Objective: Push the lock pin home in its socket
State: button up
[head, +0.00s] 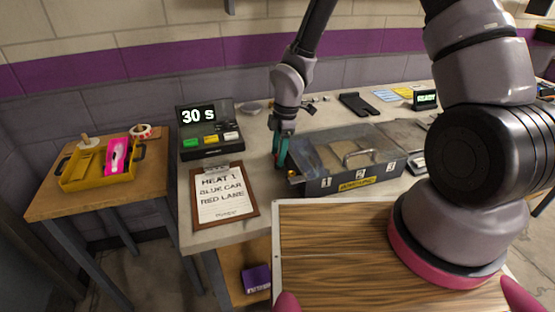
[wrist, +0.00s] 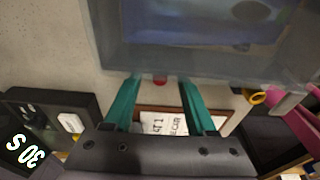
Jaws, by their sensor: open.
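A grey case (head: 330,182) with a clear lid, a handle and front numbers 1, 2 and 3 stands on the bench. In the wrist view its near wall (wrist: 215,70) fills the top. The socket and the pin's depth are hidden. A yellow ring (wrist: 258,97) sits near the case's corner.
A timer reading 30 s (head: 205,130) and a clipboard (head: 223,195) lie left of the case. A yellow tray (head: 98,182) is on the side table. A black holder (head: 357,104) and papers lie behind. My arm covers the right side.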

grip_shut()
